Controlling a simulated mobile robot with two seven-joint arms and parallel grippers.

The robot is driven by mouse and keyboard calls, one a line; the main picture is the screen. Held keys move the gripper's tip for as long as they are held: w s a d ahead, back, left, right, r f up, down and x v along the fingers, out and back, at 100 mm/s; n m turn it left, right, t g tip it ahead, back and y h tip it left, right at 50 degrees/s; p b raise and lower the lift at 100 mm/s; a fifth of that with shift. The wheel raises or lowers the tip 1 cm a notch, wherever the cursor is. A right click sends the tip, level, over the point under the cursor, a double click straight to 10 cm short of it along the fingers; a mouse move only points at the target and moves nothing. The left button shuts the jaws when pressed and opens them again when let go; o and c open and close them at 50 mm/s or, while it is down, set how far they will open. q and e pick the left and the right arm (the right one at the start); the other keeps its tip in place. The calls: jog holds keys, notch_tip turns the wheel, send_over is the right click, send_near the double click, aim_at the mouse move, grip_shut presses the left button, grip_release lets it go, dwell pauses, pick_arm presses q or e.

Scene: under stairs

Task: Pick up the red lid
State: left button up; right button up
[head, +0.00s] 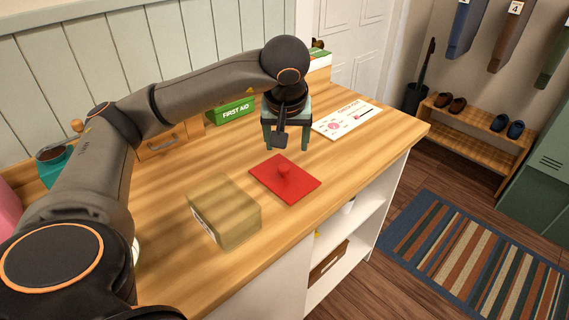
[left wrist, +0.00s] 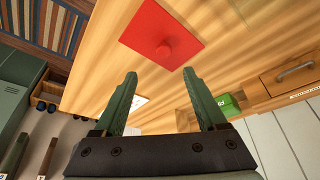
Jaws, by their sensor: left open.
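The red lid (head: 298,184) is a flat red rectangle with a round knob in its middle, lying on the wooden counter. It also shows in the left wrist view (left wrist: 148,30), beyond the fingertips. My left gripper (head: 281,146) is open and empty, with green fingers pointing down, above the counter and behind the lid in the head view. In the left wrist view, my left gripper (left wrist: 162,82) has its fingers wide apart with nothing between them, and the lid lies ahead of them. My right gripper is not in view.
A cardboard box (head: 224,212) stands left of the lid on the counter (head: 165,195). A green first aid box (head: 232,112), a small wooden drawer unit (head: 165,143) and a printed checklist sheet (head: 347,119) lie farther back. The counter's front edge is right of the lid.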

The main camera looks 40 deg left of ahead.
pick_arm(q)
send_over(284, 167)
jog(key=s+d, duration=0.2)
jog(key=f, duration=0.5)
jog(key=shift+w+d+f, duration=0.1)
jog(key=shift+d+f, duration=0.1)
jog(key=shift+f, duration=0.1)
jog(key=x, duration=0.5)
jog(key=shift+a, duration=0.35)
grip_shut()
